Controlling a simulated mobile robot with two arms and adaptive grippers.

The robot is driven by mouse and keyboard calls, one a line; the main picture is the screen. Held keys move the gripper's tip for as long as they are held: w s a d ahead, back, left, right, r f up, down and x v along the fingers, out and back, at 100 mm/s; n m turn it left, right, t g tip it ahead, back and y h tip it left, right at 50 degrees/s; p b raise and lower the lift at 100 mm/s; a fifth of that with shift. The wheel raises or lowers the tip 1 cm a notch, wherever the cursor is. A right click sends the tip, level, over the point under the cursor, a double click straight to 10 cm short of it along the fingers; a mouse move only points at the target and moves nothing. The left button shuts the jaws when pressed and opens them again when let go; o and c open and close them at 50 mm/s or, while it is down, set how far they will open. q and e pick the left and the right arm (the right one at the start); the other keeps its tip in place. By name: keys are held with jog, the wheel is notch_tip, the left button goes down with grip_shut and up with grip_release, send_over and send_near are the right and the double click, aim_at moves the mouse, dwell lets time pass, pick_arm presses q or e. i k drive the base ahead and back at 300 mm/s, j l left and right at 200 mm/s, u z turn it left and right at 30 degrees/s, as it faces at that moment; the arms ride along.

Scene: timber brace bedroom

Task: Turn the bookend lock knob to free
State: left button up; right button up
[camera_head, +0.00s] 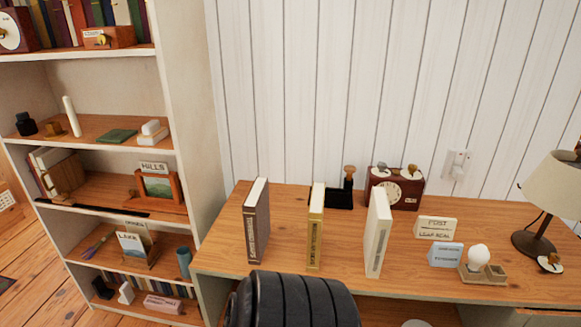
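A black bookend (339,199) stands at the back of the wooden desk top, against the white plank wall. A brown knob (348,172) sits on top of its upright part. I see no legible marking beside this knob, so its setting cannot be told. Three books stand upright and apart in front of it: a dark brown one (257,222), a yellow one (315,228) and a cream one (378,234). The yellow book stands just left of the bookend. A black ribbed part of my own arm rises at the bottom centre. Neither gripper's fingertips show.
A dark red clock (395,190) with knobs on top stands right of the bookend. Small label cards (436,228), a tray with a white bulb (481,265) and a lamp (550,205) fill the right side. A tall shelf (188,110) with small items stands at left.

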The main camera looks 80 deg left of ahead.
aim_at(67, 194)
jog(key=u, duration=2.5)
